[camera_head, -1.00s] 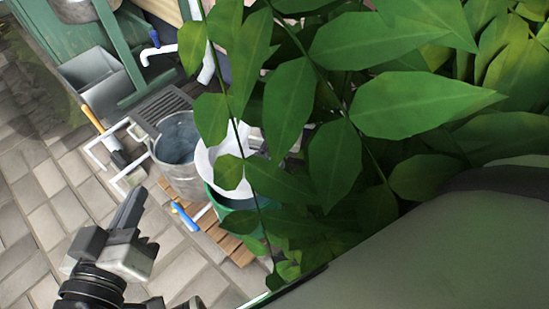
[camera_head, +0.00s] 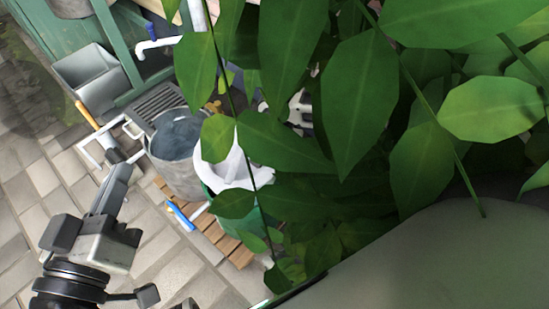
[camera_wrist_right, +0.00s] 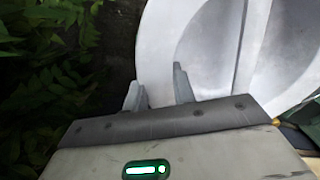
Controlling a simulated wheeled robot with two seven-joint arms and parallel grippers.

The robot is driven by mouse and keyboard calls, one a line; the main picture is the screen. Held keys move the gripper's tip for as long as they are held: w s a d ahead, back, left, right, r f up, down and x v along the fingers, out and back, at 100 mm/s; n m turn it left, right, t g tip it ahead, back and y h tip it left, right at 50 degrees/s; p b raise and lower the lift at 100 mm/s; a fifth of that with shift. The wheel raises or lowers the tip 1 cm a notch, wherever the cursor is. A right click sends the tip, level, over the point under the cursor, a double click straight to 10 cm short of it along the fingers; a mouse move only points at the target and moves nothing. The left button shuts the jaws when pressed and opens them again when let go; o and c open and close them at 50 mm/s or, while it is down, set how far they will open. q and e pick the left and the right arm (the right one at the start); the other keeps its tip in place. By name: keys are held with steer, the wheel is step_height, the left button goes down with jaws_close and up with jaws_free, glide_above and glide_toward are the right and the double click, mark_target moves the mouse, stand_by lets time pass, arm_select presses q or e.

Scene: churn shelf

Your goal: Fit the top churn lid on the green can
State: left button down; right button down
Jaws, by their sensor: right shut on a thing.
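My right gripper (camera_wrist_right: 158,92) has its two fingers at the rim of a large pale grey round lid (camera_wrist_right: 210,45) with a raised bar across it in the right wrist view. It is shut on this lid; the exact contact is hard to see. In the head view a green container (camera_head: 207,190) with a white liner stands on wooden slats, partly behind leaves. I cannot tell whether it is the green can; no other green can shows clearly.
Large leaves (camera_head: 355,95) hide the right half of the head view. A metal bucket (camera_head: 176,160) stands next to the green container. A blue-handled tool (camera_head: 181,216) lies on the slats (camera_head: 240,257). A grey bin (camera_head: 90,75) is at the upper left. Open paving (camera_head: 30,200) lies at left.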

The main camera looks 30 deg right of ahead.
steer(key=p, duration=0.2)
steer(key=shift+r+p, duration=0.15)
steer(key=shift+p, duration=0.25)
stand_by(1.0)
stand_by(0.4)
steer(key=shift+a+f+p, duration=0.1)
steer(key=shift+f+p, duration=0.2)
steer(key=shift+f, duration=0.15)
steer(key=shift+w+f, duration=0.1)
steer(key=shift+f, duration=0.75)
steer(key=shift+f+b, duration=0.3)
steer(key=shift+f, duration=0.1)
stand_by(0.5)
steer(key=shift+f, duration=0.35)
steer(key=shift+f, duration=0.4)
steer(key=shift+f+b, duration=0.35)
steer(key=shift+b, duration=0.05)
steer(key=shift+f, duration=0.45)
